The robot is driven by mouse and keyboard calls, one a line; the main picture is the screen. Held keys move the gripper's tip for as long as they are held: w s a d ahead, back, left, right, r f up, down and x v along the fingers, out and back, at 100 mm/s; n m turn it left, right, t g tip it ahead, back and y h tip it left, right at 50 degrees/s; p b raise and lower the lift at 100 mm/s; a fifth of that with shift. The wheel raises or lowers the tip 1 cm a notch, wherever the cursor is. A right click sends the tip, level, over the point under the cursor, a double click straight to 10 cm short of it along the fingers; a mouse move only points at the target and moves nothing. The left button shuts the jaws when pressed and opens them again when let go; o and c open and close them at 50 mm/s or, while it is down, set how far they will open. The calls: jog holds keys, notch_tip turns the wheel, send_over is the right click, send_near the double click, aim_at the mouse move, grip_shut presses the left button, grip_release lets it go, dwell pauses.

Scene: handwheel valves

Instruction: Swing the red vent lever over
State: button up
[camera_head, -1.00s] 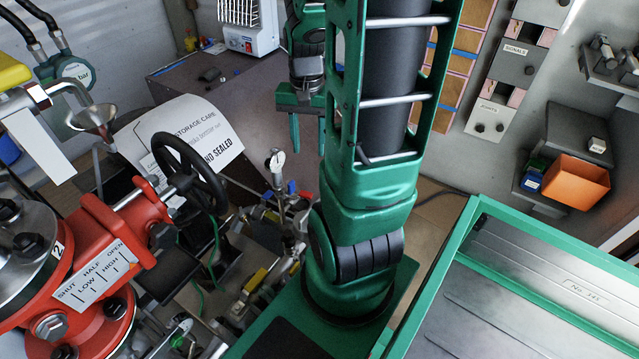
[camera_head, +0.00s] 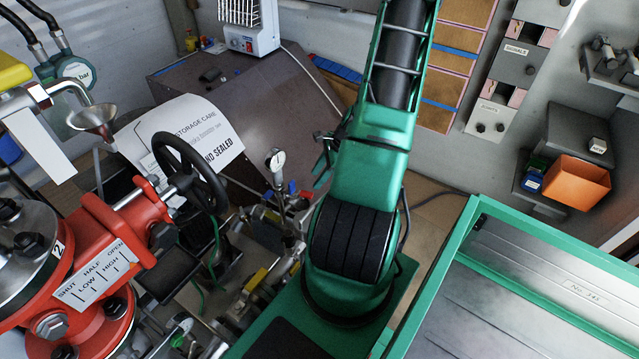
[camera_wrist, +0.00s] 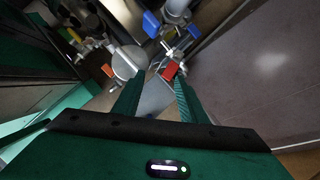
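The red vent lever (camera_wrist: 171,72) shows in the wrist view as a small red handle on metal pipework, just beyond my right fingertip. A small red part among the pipe fittings (camera_head: 291,187) in the head view looks like the same lever. My gripper (camera_wrist: 154,84) is open, its two green fingers apart with nothing held between them. The lever appears apart from the fingers, though the exact distance is hard to tell. In the head view my gripper (camera_head: 323,163) is mostly hidden behind my arm.
A pressure gauge (camera_head: 276,159) stands among the fittings. A black handwheel (camera_head: 190,172) on a red valve (camera_head: 95,245) is to the left. A grey cabinet (camera_head: 255,85) stands behind.

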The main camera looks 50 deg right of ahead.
aim_at(306, 194)
jog(key=shift+w+d+f+m+t, duration=0.25)
jog(key=shift+w+f+m, duration=0.65)
jog(key=shift+f, duration=1.3)
jog(key=shift+w+d+f+m+t, duration=0.1)
jog(key=shift+w+f+m+t, duration=0.6)
jog(key=shift+f, duration=1.45)
jog(key=shift+w+d+f+m+t, duration=0.15)
jog(key=shift+w+f+m, duration=0.95)
jog(key=shift+f, duration=1.1)
jog(key=shift+f, duration=0.1)
jog(key=c, duration=0.8)
